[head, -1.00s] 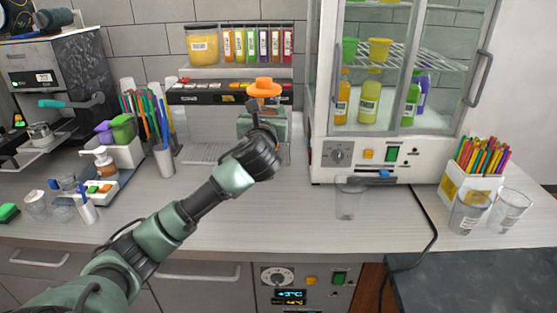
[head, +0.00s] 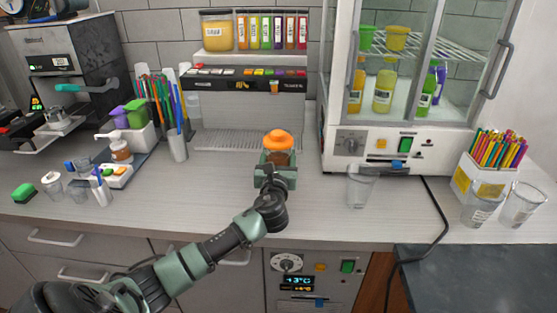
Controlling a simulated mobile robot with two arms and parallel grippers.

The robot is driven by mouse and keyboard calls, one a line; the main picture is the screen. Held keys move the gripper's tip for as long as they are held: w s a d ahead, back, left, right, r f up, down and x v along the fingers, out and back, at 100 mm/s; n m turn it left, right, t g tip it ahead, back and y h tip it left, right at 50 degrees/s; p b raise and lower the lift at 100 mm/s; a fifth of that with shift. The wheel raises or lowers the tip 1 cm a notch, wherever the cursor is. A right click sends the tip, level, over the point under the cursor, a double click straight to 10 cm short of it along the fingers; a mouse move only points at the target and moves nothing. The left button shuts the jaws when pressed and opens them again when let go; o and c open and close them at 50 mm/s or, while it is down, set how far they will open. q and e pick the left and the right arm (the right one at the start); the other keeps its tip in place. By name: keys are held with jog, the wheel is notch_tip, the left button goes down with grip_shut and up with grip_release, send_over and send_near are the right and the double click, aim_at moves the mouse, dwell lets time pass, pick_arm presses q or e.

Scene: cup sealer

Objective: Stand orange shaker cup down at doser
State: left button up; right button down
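The orange shaker cup (head: 278,141) is in the head view, upright, with an orange lid and dark brown contents showing below it. My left gripper (head: 277,170) is around the cup's body, its green fingers hiding most of the lower part. Whether the cup's base touches the counter is hidden. The doser (head: 245,105) stands behind it at the back of the counter, with a row of coloured buttons and a ribbed tray (head: 232,140). The cup is in front of and to the right of this tray. My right gripper is not in view.
A clear empty cup (head: 360,188) stands to the right, before the glass-door fridge (head: 400,150). A straw holder (head: 482,180) and clear cups are at far right. Straws in a cup (head: 177,148) and a condiment caddy stand left. The counter (head: 215,190) left of my gripper is clear.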

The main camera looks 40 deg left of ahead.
pick_arm(q)
jog(key=shift+f, duration=0.35)
jog(key=o, duration=1.6)
jog(key=shift+f, duration=0.2)
jog(key=shift+c, duration=0.2)
jog(key=shift+r, duration=0.15)
jog(key=shift+s+d, duration=0.2)
jog(key=shift+s, duration=0.1)
jog(key=b+v, duration=0.1)
jog(key=v, duration=1)
